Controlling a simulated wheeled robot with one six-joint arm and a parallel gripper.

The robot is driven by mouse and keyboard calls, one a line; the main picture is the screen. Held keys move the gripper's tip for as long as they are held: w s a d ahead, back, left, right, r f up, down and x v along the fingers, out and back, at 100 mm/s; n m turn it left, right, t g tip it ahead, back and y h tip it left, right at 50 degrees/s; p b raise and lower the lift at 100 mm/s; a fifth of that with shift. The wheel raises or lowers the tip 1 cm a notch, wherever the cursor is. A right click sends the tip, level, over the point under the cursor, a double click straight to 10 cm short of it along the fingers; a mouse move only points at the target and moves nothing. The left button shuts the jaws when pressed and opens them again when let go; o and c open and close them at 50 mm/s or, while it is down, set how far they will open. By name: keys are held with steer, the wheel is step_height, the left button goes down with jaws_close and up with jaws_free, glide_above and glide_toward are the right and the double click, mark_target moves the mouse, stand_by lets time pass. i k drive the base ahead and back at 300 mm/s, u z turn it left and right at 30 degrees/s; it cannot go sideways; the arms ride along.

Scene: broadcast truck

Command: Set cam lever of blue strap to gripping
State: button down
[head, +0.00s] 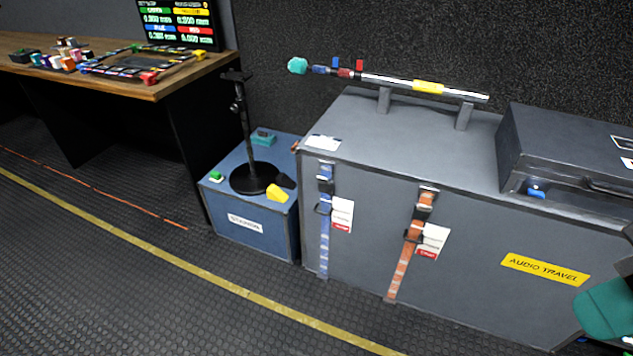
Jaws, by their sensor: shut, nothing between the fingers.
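The blue strap (324,250) runs down the front of the large grey case, near its left end. A dark metal cam buckle (325,184) sits on its upper part, and a smaller dark piece shows just below. The picture is too small to tell how the cam lever is set. A white and red tag (342,215) hangs just right of the strap. My gripper does not show in this view.
An orange strap (398,275) with its own buckle and tag is to the right on the grey case (470,270). A boom pole (390,80) rests on top. A blue box (255,245) carrying a stand is at left. Open floor lies in front. A teal piece (605,310) blocks the lower right.

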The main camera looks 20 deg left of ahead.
mark_target(322, 180)
steer(key=k, duration=1)
steer(key=u, duration=0.3)
steer(key=i, duration=0.45)
steer(key=u, duration=0.85)
steer(key=i, duration=1.55)
steer(key=z, duration=0.85)
steer(key=i, duration=0.35)
steer(key=z, duration=0.25)
